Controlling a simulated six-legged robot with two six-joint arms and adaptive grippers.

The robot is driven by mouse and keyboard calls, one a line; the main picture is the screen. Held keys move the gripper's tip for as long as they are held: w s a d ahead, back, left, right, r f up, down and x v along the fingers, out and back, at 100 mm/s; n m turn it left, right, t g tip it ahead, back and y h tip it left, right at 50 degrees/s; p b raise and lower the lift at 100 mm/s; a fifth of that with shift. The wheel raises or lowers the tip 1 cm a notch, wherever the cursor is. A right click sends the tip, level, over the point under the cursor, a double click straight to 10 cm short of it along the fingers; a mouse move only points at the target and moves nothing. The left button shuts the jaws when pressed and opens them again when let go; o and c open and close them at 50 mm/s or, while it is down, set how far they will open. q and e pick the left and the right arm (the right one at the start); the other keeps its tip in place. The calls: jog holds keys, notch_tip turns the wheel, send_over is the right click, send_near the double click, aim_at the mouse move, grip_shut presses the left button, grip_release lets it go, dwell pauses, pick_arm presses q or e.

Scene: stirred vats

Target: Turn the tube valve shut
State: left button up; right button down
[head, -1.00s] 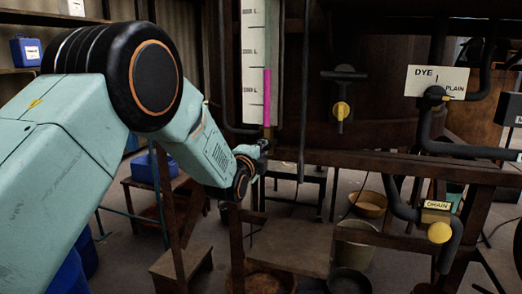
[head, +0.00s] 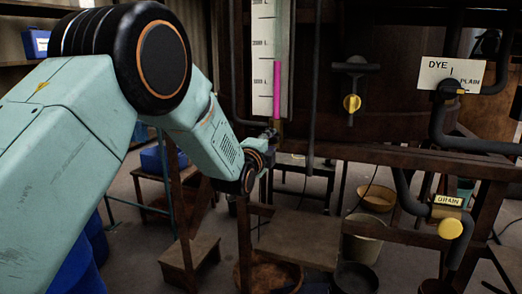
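The sight tube with a pink column (head: 277,92) stands upright beside a white litre scale (head: 262,58) on the dark vat frame. My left gripper (head: 270,136) is at the foot of this tube, just below the pink column. It is small and dark against the frame, so I cannot tell whether its fingers are open or shut, or whether they touch anything. The tube valve cannot be made out clearly; my gripper and wrist cover the area under the tube. My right gripper is not in view.
A wooden step (head: 300,243), a tan bowl (head: 377,197) and a bucket (head: 362,242) stand below.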

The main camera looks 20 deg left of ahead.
pick_arm(q)
jog(key=s, duration=1.1)
jog(key=shift+a+r, duration=0.15)
jog(key=shift+a, duration=0.05)
jog(key=s+f+n+g+b, duration=0.1)
jog(key=s+f+n+g, duration=0.4)
jog(key=s+f+n, duration=0.65)
jog(key=s+f+n+g, duration=0.4)
jog(key=s+f+g, duration=0.15)
jog(key=f, duration=1.15)
jog(key=s+f+n+g, duration=0.1)
jog(key=s+f+g, duration=0.1)
jog(key=s+f, duration=0.3)
jog(key=s+f+n+g+b, duration=0.1)
jog(key=s+f+g, duration=0.2)
jog(key=s, duration=1)
jog(key=s+f+n+g, duration=0.1)
jog(key=s+f+g, duration=0.1)
jog(key=s+f, duration=0.6)
jog(key=shift+s+a+y+b, duration=0.3)
jog(key=shift+s+a+b, duration=0.15)
jog(key=shift+s, duration=0.65)
